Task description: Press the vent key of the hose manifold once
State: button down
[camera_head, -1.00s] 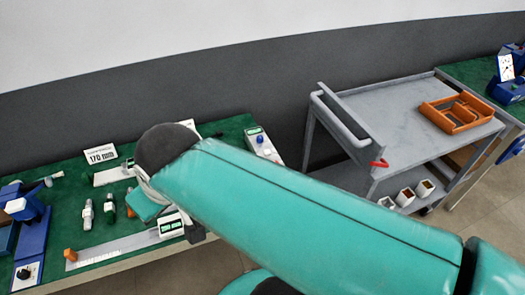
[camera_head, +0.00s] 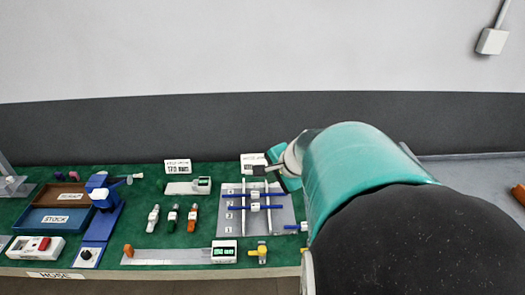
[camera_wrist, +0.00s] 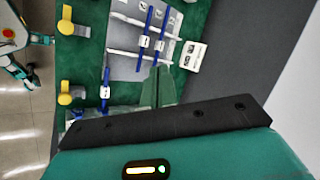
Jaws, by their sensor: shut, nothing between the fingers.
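A white box with a red key (camera_head: 42,244) stands at the front left of the green bench, above an edge label reading HOSE (camera_head: 55,275). I cannot tell for certain that this is the hose manifold's vent key. My gripper (camera_head: 262,169) is shut and empty, well to the right of the box, above the back of a grey numbered plate (camera_head: 284,222). The wrist view shows my gripper's thin fingers (camera_wrist: 163,86) together, beside the same plate with blue bars (camera_wrist: 147,30). The white box does not show in the wrist view.
A grey wall closes the back.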

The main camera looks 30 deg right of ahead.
jog(key=s+d+f+m+h, duration=0.1)
jog(key=s+d+f+m, duration=0.2)
jog(key=d+m, duration=0.3)
jog(key=s+d+f+m+t+h, duration=0.1)
jog(key=d+m, duration=0.6)
jog(key=d, duration=0.9)
notch_tip(320, 180, down, 3)
jog(key=shift+s+r+h, duration=0.2)
jog(key=shift+s+h, duration=0.5)
jog(key=shift+s, duration=0.2)
jog(key=shift+d, duration=0.15)
jog(key=shift+f, duration=4.45)
jog(key=shift+f, duration=0.15)
jog(key=shift+f, duration=0.25)
